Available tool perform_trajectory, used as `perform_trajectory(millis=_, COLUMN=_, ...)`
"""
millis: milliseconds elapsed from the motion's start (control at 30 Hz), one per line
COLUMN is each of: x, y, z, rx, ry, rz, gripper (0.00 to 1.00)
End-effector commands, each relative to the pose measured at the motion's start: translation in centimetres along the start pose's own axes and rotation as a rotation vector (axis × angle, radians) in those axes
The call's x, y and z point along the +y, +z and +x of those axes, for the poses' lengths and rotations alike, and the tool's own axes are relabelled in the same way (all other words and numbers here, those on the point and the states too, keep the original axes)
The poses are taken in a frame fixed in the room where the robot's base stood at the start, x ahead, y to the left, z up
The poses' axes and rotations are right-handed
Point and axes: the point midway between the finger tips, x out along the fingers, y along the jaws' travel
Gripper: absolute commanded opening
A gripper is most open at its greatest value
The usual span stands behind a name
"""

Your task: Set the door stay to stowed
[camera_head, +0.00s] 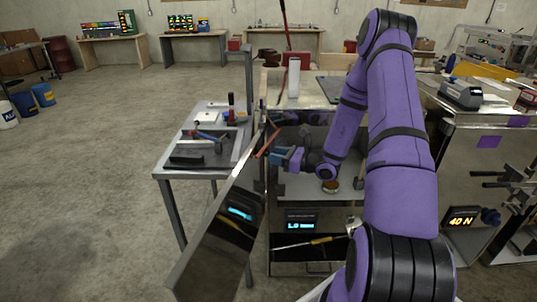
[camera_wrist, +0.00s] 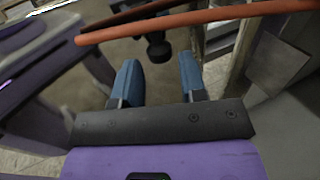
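An orange bar, which looks like the door stay (camera_head: 267,143), stands at the top of the open metal door (camera_head: 205,250), near the cabinet opening. In the wrist view the orange bar (camera_wrist: 200,18) crosses the top of the picture, just beyond my fingertips. My gripper (camera_head: 287,157) is beside the bar, on its right in the head view. In the wrist view my gripper (camera_wrist: 158,75) has its two blue fingers apart with nothing held between them. A dark knob (camera_wrist: 158,47) shows beyond the gap. I cannot tell whether a finger touches the bar.
A metal side table (camera_head: 172,172) with tools stands left of the door. Free floor lies to the left.

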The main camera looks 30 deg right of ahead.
Motion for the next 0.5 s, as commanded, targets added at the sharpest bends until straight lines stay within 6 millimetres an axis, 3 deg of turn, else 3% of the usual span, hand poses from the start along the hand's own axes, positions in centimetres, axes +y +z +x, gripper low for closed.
perform_trajectory(millis=200, x=0.0, y=0.0, z=2.6, rx=0.000, ry=0.002, rz=-0.001, gripper=0.39)
perform_trajectory(millis=500, x=0.0, y=0.0, z=3.4, rx=0.001, ry=0.000, rz=-0.001, gripper=0.39)
